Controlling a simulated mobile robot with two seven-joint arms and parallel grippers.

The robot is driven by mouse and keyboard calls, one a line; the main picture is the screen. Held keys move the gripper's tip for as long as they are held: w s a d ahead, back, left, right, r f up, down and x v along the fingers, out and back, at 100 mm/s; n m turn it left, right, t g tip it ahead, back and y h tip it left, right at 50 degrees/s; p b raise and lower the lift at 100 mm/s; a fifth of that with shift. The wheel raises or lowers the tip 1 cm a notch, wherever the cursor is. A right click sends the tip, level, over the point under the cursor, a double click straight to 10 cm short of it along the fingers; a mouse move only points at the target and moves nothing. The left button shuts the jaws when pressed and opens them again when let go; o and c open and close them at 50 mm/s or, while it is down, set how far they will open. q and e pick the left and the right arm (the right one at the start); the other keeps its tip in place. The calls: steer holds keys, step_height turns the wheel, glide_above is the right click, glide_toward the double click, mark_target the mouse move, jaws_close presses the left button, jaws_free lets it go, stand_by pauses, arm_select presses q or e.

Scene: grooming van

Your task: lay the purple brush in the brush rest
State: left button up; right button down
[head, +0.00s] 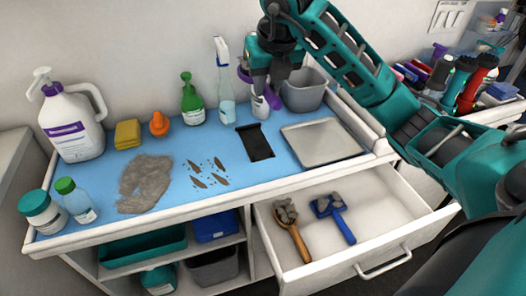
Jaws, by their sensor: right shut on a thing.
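My right gripper (268,84) reaches in from the upper right and is shut on the purple brush (273,98). It holds the brush above the back of the blue-topped counter, and the fingers and wrist hide much of it. A flat black piece (254,142) and a shallow grey metal tray (322,142) lie on the counter below, in front of the gripper. Both look empty. I cannot tell for sure which of them is the brush rest. My left gripper is not in view.
A grey bin (304,90), a spray bottle (225,82) and a green pump bottle (191,98) stand along the back. Fur (145,183) and dark scraps (208,174) lie on the blue mat. The open drawer (385,205) holds a wooden brush (293,230) and blue brush (337,218).

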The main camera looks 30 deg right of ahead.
step_height(320, 180, down, 14)
steer(key=shift+r+b, duration=0.1)
steer(key=shift+b, duration=0.6)
steer(key=shift+f, duration=0.25)
step_height(320, 180, down, 4)
steer(key=shift+f, duration=0.2)
steer(key=c, duration=0.9)
jaws_free()
steer(key=shift+c, duration=0.2)
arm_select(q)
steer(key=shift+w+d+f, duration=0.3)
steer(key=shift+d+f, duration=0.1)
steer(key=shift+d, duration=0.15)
arm_select(e)
steer(key=shift+r, duration=0.1)
steer(key=shift+s+r, duration=0.1)
steer(key=shift+r, duration=0.2)
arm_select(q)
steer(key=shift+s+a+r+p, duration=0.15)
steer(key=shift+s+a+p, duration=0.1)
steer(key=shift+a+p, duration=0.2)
arm_select(e)
steer(key=v, duration=1.1)
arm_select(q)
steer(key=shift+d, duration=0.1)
arm_select(e)
steer(key=shift+s+r, duration=0.1)
